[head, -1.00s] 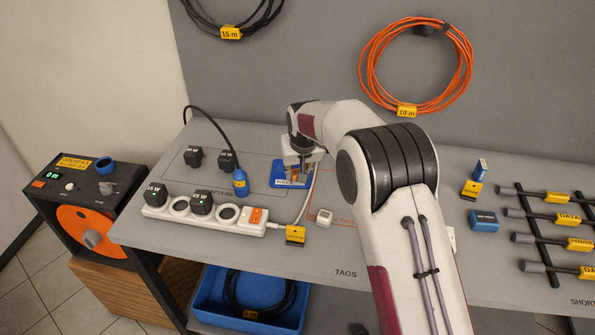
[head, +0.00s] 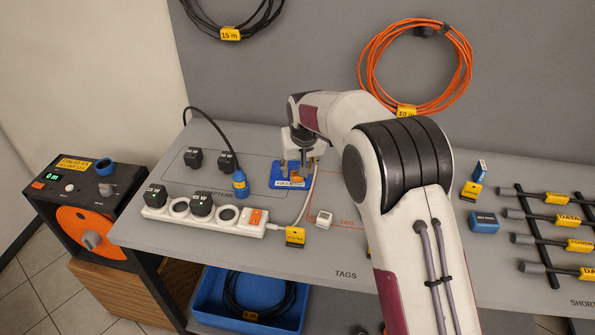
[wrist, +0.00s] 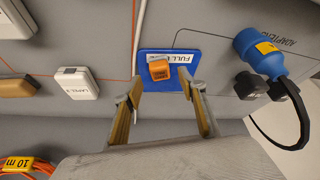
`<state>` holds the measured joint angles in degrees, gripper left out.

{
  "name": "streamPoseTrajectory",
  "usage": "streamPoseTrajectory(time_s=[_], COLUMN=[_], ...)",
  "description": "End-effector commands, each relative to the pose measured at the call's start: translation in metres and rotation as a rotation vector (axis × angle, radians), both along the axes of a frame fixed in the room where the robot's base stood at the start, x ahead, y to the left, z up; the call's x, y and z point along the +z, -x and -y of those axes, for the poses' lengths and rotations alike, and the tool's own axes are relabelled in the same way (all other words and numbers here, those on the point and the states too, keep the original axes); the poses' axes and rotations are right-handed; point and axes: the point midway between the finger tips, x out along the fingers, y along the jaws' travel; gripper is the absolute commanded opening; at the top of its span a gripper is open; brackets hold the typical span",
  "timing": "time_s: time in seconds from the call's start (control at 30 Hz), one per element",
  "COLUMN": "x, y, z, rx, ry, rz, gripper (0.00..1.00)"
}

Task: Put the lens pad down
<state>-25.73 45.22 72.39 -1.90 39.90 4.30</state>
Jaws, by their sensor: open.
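A small orange block with dark lettering too small to read, which I take to be the lens pad (head: 297,180), lies on a blue tray (head: 279,184) whose white label starts with "FULL". In the wrist view the orange block (wrist: 159,71) sits over part of that label on the blue tray (wrist: 150,55). My gripper (head: 298,166) is open above the tray. In the wrist view my gripper's two fingers (wrist: 160,86) are spread wider than the block, with clear gaps and nothing held between them.
A blue connector (head: 240,184) with a black cable stands left of the tray. A white power strip (head: 190,212) lies in front, with its cable passing right of the tray. A small white box (head: 324,219) sits front right. Black adapters (head: 194,158) stand at the left.

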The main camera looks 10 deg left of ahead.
Motion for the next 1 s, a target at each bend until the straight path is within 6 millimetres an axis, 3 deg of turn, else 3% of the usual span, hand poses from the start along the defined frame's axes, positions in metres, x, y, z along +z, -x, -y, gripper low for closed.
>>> streamPoseTrajectory(time_s=[0.6, 1.0], x=[0.072, 0.081], y=[0.027, 0.031], z=[0.011, 0.013], rx=[0.000, 0.000], ry=[0.000, 0.000], rz=[0.001, -0.001], gripper=[0.41, 0.41])
